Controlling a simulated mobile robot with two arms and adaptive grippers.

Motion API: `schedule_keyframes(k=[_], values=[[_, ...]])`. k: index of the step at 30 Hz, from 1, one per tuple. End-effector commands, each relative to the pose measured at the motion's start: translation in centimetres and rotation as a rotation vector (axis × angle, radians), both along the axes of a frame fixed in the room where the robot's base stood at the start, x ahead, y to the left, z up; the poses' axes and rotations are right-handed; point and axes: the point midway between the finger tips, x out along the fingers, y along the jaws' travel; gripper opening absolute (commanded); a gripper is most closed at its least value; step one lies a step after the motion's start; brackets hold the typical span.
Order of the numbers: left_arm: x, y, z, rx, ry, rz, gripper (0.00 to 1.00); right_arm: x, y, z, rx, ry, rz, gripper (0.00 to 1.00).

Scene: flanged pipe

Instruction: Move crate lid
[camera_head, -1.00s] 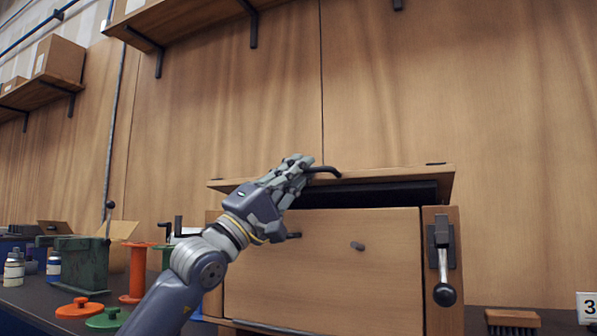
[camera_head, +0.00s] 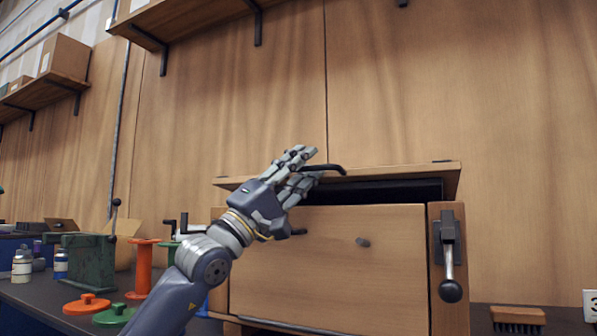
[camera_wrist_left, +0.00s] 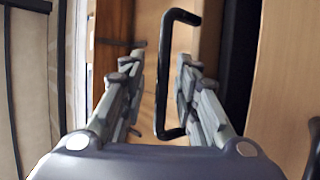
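The wooden crate lid (camera_head: 420,172) sits tilted on top of the wooden crate (camera_head: 330,270), with a dark gap beneath its front edge. A black bent handle (camera_head: 325,168) stands out from the lid; it also shows in the left wrist view (camera_wrist_left: 162,75). My left gripper (camera_head: 308,168) is at the handle, its fingers spread apart. In the left wrist view the left gripper's fingers (camera_wrist_left: 162,82) stand on either side of the handle with a gap to each. The fingers hide part of the lid's left end. My right gripper is not in view.
A lever with a black knob (camera_head: 450,290) is on the crate's right front. A brush (camera_head: 517,315) lies at right. A shelf (camera_head: 200,20) hangs above.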

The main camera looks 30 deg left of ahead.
Motion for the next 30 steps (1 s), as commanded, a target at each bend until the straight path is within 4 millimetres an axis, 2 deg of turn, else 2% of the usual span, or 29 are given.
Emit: schedule_keyframes(k=[5,21,30], values=[[-0.5,0.5,-0.9,0.000,0.004,0.001,0.29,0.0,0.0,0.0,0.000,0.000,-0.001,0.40],[-5.7,3.5,-6.2,0.002,0.003,0.002,0.29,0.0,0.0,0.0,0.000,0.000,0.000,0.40],[-7.4,4.5,-7.8,0.000,0.001,0.001,0.29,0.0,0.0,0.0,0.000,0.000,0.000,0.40]])
